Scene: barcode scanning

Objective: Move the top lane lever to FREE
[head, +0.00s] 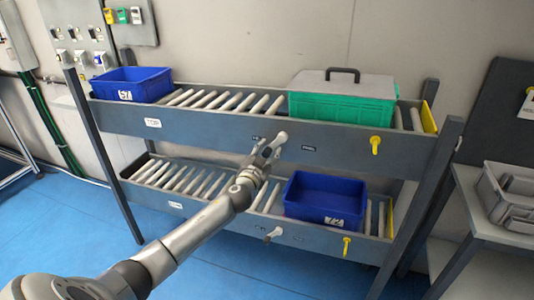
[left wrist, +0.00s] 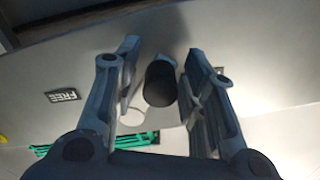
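The top lane lever (head: 281,137) is a pale handle on the front rail of the upper lane. My left gripper (head: 265,152) is at it, fingers pointing to the rail. In the left wrist view the lever's dark round end (left wrist: 160,84) sits between the two fingers of my left gripper (left wrist: 162,75). Gaps show on both sides, so the gripper is open around it. The FREE plate (left wrist: 62,96) appears upside down at the left of that view. In the head view it is the small dark plate (head: 308,148) right of the lever. My right gripper is out of view.
The upper lane holds a blue bin (head: 130,86) and a green crate with a grey lid (head: 342,100). A yellow lever (head: 375,145) is farther right. The lower lane has a blue bin (head: 326,198), a pale lever (head: 273,234) and a yellow lever (head: 346,246).

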